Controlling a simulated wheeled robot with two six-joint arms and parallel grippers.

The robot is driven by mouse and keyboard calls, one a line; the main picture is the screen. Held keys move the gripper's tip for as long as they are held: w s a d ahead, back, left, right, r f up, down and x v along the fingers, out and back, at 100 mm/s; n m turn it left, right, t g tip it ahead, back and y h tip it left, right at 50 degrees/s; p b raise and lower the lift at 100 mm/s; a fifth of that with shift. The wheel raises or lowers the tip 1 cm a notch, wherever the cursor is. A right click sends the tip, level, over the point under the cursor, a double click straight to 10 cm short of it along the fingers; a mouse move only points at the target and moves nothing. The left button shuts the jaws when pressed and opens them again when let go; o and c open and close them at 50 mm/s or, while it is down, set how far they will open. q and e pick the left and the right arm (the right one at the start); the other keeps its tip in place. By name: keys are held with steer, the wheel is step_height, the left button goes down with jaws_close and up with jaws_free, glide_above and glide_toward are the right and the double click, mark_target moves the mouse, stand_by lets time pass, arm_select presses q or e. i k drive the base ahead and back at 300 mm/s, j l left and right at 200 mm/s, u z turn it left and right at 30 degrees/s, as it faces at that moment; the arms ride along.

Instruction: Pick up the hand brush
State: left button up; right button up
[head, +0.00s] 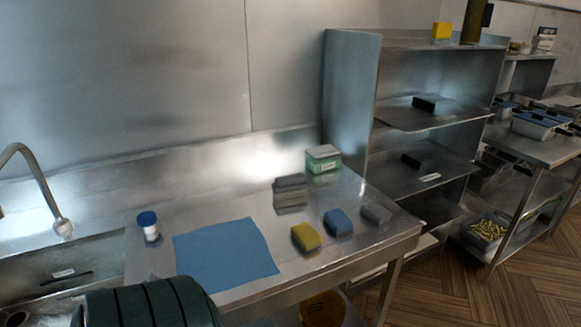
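I cannot clearly make out a hand brush. Small block-shaped items lie on the steel counter (220,217): a yellow one (306,237), a blue one (338,222) and a grey one (376,212) in a row at the right front. A dark grey stack (290,192) lies behind them. These are too blurred to tell whether one is a brush. A thin dark object (67,281) lies by the sink at the left. Neither of my grippers is in view.
A blue cloth (225,250) lies flat on the counter, with a blue-lidded white tub (148,226) beside it. A green-and-white box (323,159) stands near the back wall. A faucet (40,185) rises at the left. A steel shelf unit (350,95) stands right of the counter.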

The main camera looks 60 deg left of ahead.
mark_target(294, 186)
steer(key=i+u, duration=0.2)
steer(key=u, duration=0.2)
steer(key=i+u, duration=0.2)
steer(key=u, duration=0.25)
steer(key=i+u, duration=0.2)
steer(key=u, duration=0.2)
steer(key=i+l+u, duration=0.15)
steer(key=u, duration=0.3)
